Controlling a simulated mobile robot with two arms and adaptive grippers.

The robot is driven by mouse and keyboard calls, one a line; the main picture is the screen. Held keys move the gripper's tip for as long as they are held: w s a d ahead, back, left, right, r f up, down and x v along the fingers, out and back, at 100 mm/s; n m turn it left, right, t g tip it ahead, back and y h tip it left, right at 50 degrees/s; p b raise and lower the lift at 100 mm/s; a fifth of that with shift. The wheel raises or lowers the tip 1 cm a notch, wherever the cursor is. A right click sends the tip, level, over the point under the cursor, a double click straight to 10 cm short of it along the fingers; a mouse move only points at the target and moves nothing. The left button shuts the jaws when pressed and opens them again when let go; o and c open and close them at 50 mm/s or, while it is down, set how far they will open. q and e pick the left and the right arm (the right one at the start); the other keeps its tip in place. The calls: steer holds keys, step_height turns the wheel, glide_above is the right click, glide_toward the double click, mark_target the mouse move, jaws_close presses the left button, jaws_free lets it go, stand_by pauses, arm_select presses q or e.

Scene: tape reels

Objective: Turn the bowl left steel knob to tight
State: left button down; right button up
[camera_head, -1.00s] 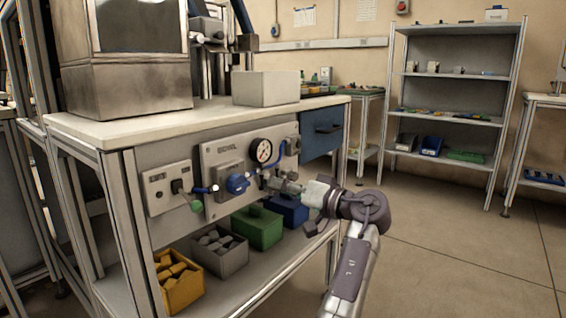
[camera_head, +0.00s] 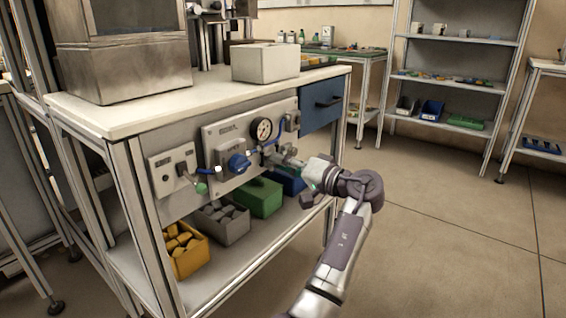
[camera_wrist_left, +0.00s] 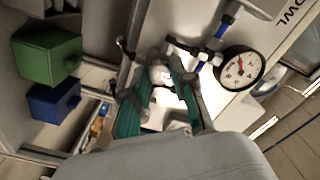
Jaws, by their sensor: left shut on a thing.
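The steel knob (camera_wrist_left: 160,74) shows as a bright, pale round part between my left fingers in the left wrist view. My left gripper (camera_wrist_left: 163,82) is shut on it, with teal pads on either side. In the head view my left gripper (camera_head: 289,168) is at the front panel (camera_head: 212,143) of the bench, below and right of the round gauge (camera_head: 263,130). There the fingers hide the knob, so its turn position cannot be told. My right gripper is in neither view.
Yellow (camera_head: 188,262), grey (camera_head: 231,232), green (camera_head: 262,200) and blue bins stand on the lower shelf. Open floor lies to the right.

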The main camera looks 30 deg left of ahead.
arm_select(q)
steer(key=c, duration=0.9)
jaws_free()
steer(key=shift+c, duration=0.2)
steer(key=d, duration=0.7)
steer(key=shift+s+d, duration=0.2)
steer(key=shift+s, duration=0.05)
